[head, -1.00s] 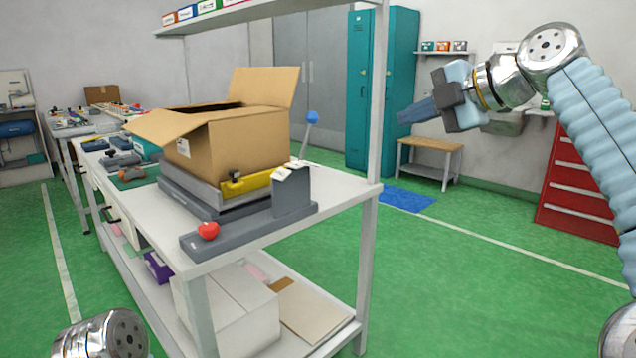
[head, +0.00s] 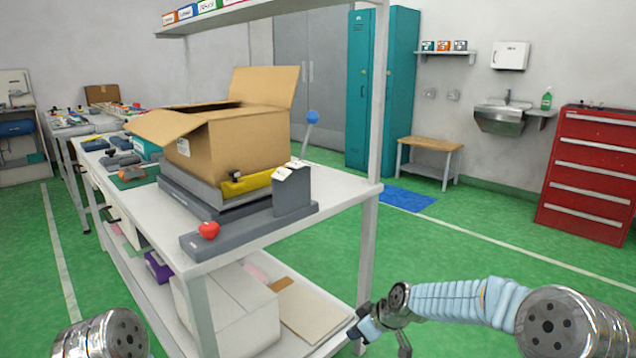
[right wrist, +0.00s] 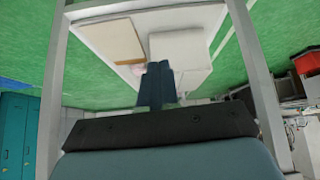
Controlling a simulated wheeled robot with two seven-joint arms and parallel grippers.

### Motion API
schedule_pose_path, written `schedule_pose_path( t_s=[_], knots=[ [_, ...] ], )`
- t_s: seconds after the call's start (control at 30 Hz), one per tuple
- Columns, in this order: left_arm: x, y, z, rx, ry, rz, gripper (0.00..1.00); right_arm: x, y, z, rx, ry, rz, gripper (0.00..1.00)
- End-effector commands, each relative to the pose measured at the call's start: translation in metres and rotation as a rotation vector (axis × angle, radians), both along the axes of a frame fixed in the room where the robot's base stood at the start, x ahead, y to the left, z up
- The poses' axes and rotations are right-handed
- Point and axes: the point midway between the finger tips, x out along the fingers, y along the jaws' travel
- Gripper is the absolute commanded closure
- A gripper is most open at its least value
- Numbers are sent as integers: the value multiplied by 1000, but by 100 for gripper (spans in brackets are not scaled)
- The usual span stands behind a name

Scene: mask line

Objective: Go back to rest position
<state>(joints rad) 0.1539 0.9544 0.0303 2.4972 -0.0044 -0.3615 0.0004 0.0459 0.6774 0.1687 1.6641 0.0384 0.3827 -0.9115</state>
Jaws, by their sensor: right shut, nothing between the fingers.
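My right gripper (head: 355,335) is low in the head view, beside the front right leg of the white workbench (head: 230,254). Its light blue sleeved arm comes in from the lower right. In the right wrist view its dark blue fingers (right wrist: 157,85) are together with nothing between them. They point toward the bench's lower shelf. Of my left arm, only a metal joint shows at the lower left of the head view; the left gripper is out of view.
An open cardboard box (head: 243,139) sits on a grey machine with a red knob (head: 208,230) on the bench. A white box (head: 240,310) and flat cardboard (head: 309,316) lie on the lower shelf. A red drawer cabinet (head: 588,170) stands right.

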Motion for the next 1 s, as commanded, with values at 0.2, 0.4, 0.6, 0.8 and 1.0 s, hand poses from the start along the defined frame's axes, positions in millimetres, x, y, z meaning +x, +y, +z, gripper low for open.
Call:
schedule_pose_path(
  t_s=[0.2, 0.4, 0.6, 0.8, 1.0],
  knots=[
    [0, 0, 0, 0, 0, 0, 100, -105, -1, -137, 69, 309, -299, 100],
    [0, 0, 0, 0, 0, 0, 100, -226, -6, -212, 110, 563, -592, 100],
    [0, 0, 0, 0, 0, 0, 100, -310, -11, -233, 127, 715, -791, 100],
    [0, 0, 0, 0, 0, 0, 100, -327, -12, -235, 133, 747, -840, 100],
    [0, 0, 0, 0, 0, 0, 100, -327, -12, -235, 133, 747, -840, 100]
  ],
)
